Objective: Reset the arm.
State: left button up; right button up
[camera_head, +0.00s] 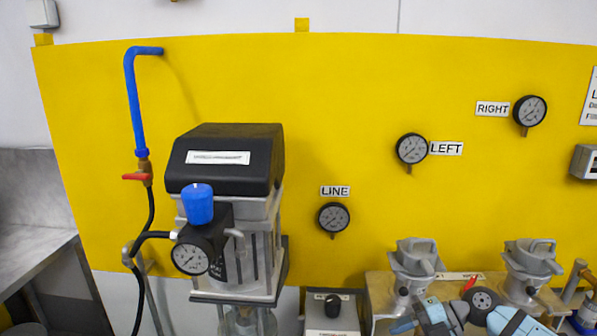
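Light-blue, grey and black jointed parts of my own arm show at the bottom right, in front of the grey clamp-like fittings. They are cut off by the lower edge, and I cannot make out a pair of fingertips on them. No arm comes in from the left, and my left gripper is not in view. I see nothing held.
A yellow panel (380,90) carries gauges marked LINE (333,218), LEFT (411,149) and RIGHT (529,111). A black-topped regulator unit (226,160) with a blue knob (198,204) stands left. Grey fittings (415,262) (531,263) stand at lower right.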

jog(key=s+a+m+t+y+p, duration=0.2)
jog(key=s+a+m+t+y, duration=0.25)
jog(key=a+m+t, duration=0.55)
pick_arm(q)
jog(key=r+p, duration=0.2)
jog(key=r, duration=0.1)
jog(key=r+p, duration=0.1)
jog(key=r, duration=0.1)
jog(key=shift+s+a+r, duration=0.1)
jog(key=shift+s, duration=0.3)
pick_arm(e)
jog(key=s+d+f+m+h, duration=0.3)
jog(key=s+f+m+h, duration=0.4)
jog(key=s+f+m, duration=0.1)
jog(key=s+d+f+m+h, duration=0.3)
jog(key=s+f+m+h, duration=0.4)
jog(key=s+f+m, duration=0.1)
jog(key=s+f, duration=0.1)
jog(key=s, duration=0.1)
jog(key=shift+s+m, duration=0.35)
jog(key=shift+m, duration=0.05)
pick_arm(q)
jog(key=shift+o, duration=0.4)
pick_arm(e)
jog(key=shift+d+f+t, duration=0.1)
jog(key=shift+t, duration=0.2)
